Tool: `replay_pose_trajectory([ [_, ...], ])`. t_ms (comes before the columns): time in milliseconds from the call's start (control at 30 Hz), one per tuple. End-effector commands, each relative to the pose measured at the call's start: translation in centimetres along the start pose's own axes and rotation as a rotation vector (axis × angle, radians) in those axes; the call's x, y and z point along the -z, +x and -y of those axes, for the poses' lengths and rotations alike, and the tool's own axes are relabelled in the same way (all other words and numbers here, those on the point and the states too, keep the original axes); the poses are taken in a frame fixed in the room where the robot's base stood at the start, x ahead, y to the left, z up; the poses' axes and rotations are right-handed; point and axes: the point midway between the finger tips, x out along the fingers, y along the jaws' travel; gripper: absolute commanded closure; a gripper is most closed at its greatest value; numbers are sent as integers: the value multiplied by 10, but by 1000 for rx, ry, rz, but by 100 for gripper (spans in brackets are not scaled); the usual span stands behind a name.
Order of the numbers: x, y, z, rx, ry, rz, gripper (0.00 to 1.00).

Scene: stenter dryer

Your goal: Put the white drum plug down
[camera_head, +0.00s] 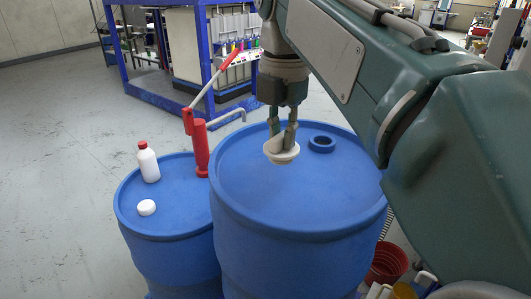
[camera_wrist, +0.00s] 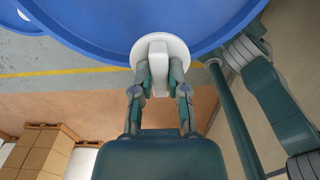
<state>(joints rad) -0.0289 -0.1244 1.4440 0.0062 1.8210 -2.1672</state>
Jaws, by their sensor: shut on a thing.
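The white drum plug (camera_head: 281,153) is held in my gripper (camera_head: 284,136) over the top of the large blue drum (camera_head: 258,190). The plug is a round white disc with a raised grip bar. In the wrist view, my gripper (camera_wrist: 161,72) has its two fingers closed on either side of the bar of the plug (camera_wrist: 158,44), with the wide disc beyond the fingertips. I cannot tell whether the disc touches the drum top. A dark blue ring (camera_head: 321,144) lies or stands on the drum top, just right of the plug.
A smaller blue drum (camera_head: 175,208) at the left carries a red hand pump (camera_head: 201,150), a white bottle with a red cap (camera_head: 148,164) and a small white cap (camera_head: 146,208). A red bucket (camera_head: 388,262) stands low at the right. A blue-framed rack (camera_head: 210,50) is behind.

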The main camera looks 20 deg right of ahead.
Motion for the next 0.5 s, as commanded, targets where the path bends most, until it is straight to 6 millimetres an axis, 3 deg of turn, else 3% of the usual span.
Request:
replay_pose_trajectory([
  [100, -10, 22, -10, 6, 0, 0, 100],
  [367, -20, 44, -23, 8, -2, 6, 100],
  [500, -34, 65, -26, 7, -1, 2, 100],
])
